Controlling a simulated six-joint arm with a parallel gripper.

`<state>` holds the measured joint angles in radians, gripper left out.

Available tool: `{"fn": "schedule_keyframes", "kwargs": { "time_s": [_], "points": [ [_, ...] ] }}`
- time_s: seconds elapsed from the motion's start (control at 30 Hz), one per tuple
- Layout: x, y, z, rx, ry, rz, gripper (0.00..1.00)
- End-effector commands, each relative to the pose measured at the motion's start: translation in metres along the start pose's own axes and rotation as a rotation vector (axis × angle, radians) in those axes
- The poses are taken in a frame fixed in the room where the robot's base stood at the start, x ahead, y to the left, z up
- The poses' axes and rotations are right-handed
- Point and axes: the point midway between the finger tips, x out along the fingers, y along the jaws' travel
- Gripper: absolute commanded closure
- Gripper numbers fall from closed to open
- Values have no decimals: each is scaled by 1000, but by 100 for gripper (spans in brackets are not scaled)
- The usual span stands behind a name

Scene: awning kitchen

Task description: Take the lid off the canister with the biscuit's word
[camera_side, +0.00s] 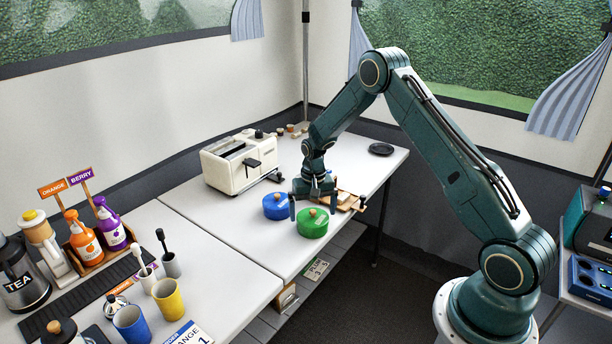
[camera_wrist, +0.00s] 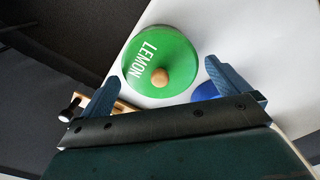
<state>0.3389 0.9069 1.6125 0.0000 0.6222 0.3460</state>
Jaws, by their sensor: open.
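A green canister (camera_side: 313,224) with a wooden knob stands near the table's front edge. In the wrist view its green lid (camera_wrist: 150,45) reads LEMON. A blue canister (camera_side: 275,207) with a wooden knob stands just left of it; its word is not readable. In the wrist view only a sliver of blue (camera_wrist: 204,92) shows behind a finger. My gripper (camera_side: 313,205) is open and empty above the canisters, its fingers pointing down. In the wrist view the green lid and knob lie between and beyond my fingertips (camera_wrist: 160,76). I cannot make out a biscuit or its word.
A wooden item (camera_side: 347,201) lies right of my gripper, partly hidden. A cream toaster (camera_side: 241,162) stands behind left. A black dish (camera_side: 381,149) lies at the back right. Bottles, cups (camera_side: 168,298) and a TEA pot (camera_side: 22,278) crowd the left counter. The table between is clear.

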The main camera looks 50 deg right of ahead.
Motion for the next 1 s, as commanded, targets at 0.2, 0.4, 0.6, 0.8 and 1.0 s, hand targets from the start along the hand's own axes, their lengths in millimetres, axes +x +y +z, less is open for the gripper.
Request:
{"fn": "schedule_keyframes", "kwargs": {
  "time_s": [0.2,0.4,0.6,0.8,1.0],
  "points": [
    [0,0,0,0,0,0,0],
    [0,0,0,0,0,0,0],
    [-1,0,0,0,0,0,34],
    [-1,0,0,0,0,0,34],
    [-3,0,0,0,1,0,34]
  ]
}}
